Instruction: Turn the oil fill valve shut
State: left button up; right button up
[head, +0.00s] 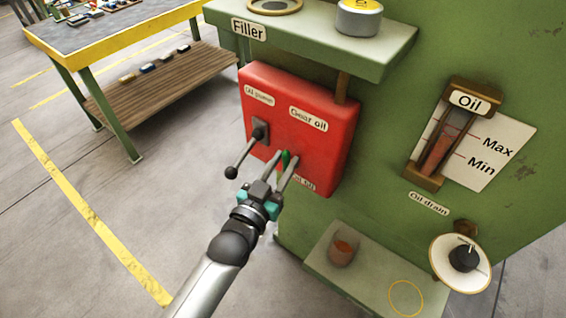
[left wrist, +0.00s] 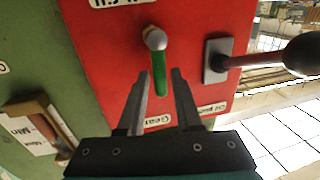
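The oil fill valve is a green-handled lever (head: 286,157) low on the red box (head: 322,150), above a partly hidden label. In the left wrist view the green handle (left wrist: 159,75) hangs from a pale metal pivot and points toward my gripper. My left gripper (head: 289,155) is open, with one finger on each side of the handle. In the left wrist view my left gripper (left wrist: 161,77) shows gaps between both fingers and the handle. The oil gauge (head: 440,140) on the green wall has Max and Min marks. My right gripper is not in view.
A black lever with a ball knob (head: 231,172) sticks out just left of my gripper. The Filler shelf (head: 315,45) overhangs the box. An oil drain dial (head: 462,258) is at right. A yellow-edged table (head: 120,35) stands behind.

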pick_arm(q)
grip_shut()
dwell(1.1)
